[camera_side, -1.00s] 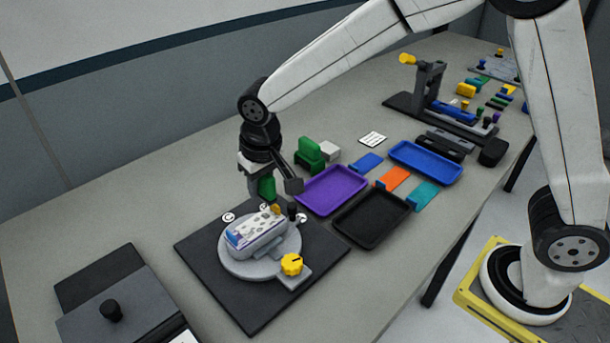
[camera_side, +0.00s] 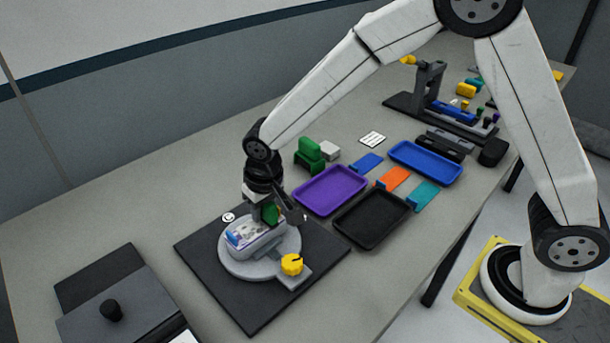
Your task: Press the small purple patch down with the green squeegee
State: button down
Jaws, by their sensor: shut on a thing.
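My gripper (camera_side: 267,208) points down over the round grey turntable and is shut on the green squeegee (camera_side: 270,214). The squeegee's lower edge is at the top of the pale rounded workpiece (camera_side: 245,235); I cannot tell whether it touches. The workpiece sits in a grey holder on the turntable (camera_side: 232,268). Its left end shows purple-blue and white markings (camera_side: 234,239). I cannot single out the small purple patch there; the gripper and squeegee hide part of the top.
The turntable stands on a black board (camera_side: 245,318) with a yellow knob (camera_side: 292,264). Purple (camera_side: 330,190), black (camera_side: 372,219) and blue (camera_side: 425,163) trays lie to the right. A green stand (camera_side: 309,155) is behind.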

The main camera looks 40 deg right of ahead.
aim_at(245, 230)
jog(key=shift+a, duration=2.25)
jog(key=shift+d, duration=2.35)
jog(key=shift+a, duration=2.45)
jog(key=shift+d, duration=2.35)
jog(key=shift+r, duration=4.15)
